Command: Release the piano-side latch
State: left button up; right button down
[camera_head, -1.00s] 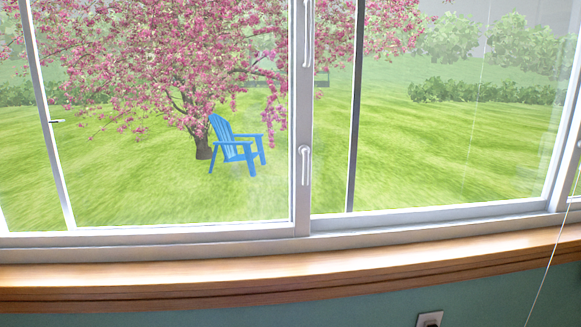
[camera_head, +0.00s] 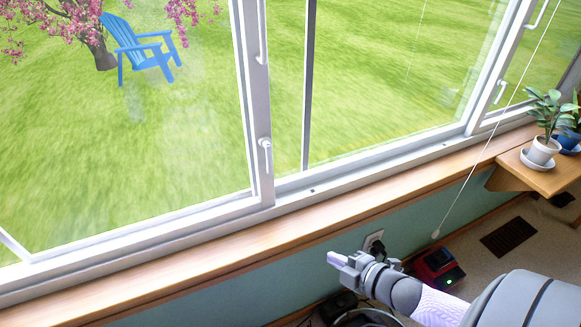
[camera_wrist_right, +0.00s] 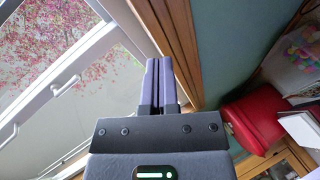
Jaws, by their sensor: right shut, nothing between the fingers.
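White window latches show in the head view: one low on the middle post (camera_head: 265,152) and one on the right post (camera_head: 500,92). I cannot tell which is the piano-side one, as no piano is clearly seen. The right wrist view shows two white latch handles, one nearer the fingers (camera_wrist_right: 66,86) and one at the left edge (camera_wrist_right: 8,136). My right gripper (camera_head: 338,259) is shut and empty, in front of the wall below the sill, apart from every latch. Its purple fingers also show together in the right wrist view (camera_wrist_right: 157,82). My left gripper is not in view.
A wooden sill (camera_head: 240,245) runs below the window. A shelf (camera_head: 548,180) at the right holds potted plants (camera_head: 543,150). A blind cord (camera_head: 478,160) hangs near my right arm.

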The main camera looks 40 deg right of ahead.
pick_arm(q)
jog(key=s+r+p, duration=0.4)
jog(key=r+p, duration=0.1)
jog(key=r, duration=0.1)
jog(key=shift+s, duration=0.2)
pick_arm(e)
notch_tip(320, 180, up, 17)
jog(key=w+d+n+t+y, duration=0.2)
jog(key=n+t+y, duration=0.1)
jog(key=n, duration=0.3)
jog(key=shift+f+n+t+y, duration=0.15)
jog(key=shift+n+t+y, duration=0.2)
jog(key=shift+y, duration=0.45)
jog(key=b, duration=0.5)
send_near(271, 166)
jog(key=x, duration=0.6)
jog(key=shift+w+f, duration=0.15)
jog(key=shift+w, duration=0.2)
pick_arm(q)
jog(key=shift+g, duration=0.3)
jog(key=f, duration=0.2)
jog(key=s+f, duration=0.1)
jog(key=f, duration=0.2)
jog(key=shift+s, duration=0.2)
pick_arm(e)
jog(key=shift+w+a, duration=0.2)
jog(key=shift+w, duration=0.2)
